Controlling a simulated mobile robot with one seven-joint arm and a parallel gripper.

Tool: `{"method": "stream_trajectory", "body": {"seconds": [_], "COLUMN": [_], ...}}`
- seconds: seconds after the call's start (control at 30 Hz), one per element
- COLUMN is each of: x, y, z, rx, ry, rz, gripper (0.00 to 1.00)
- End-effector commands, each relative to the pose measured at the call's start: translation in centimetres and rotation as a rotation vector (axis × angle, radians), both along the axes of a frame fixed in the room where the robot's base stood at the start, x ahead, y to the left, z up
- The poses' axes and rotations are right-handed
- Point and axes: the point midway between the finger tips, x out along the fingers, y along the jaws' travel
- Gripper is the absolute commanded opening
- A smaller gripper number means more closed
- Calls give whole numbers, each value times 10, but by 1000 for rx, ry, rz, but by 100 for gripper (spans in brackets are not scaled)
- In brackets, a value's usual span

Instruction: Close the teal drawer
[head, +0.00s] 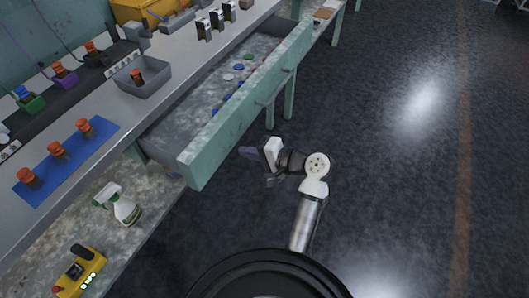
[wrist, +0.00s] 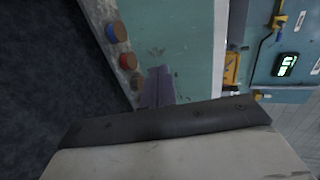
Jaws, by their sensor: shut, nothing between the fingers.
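The bench top holds a grey bin (head: 142,80) and a blue mat (head: 75,165) with orange-capped items. Dark floor (head: 390,130) to the right is clear.

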Motion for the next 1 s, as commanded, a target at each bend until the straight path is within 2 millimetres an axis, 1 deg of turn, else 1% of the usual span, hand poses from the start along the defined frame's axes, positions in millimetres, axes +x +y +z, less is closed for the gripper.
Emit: {"method": "stream_trajectory", "body": {"seconds": [0.03,0.1,0.2,0.3,0.47,0.83,0.93,1.0], "x": [3,9,15,19,21,22,24,27], "y": [9,20,32,40,45,46,52,59], "z": [-2,-1,-1,-2,-3,-2,-2,-2], "rx": [0,-1,-1,-1,-1,-1,-1,-2], "ry": [1,-1,-1,-2,-2,-2,-2,-1], "rz": [3,3,3,1,1,0,1,2], "gripper": [0,0,0,0,0,0,0,0]}}
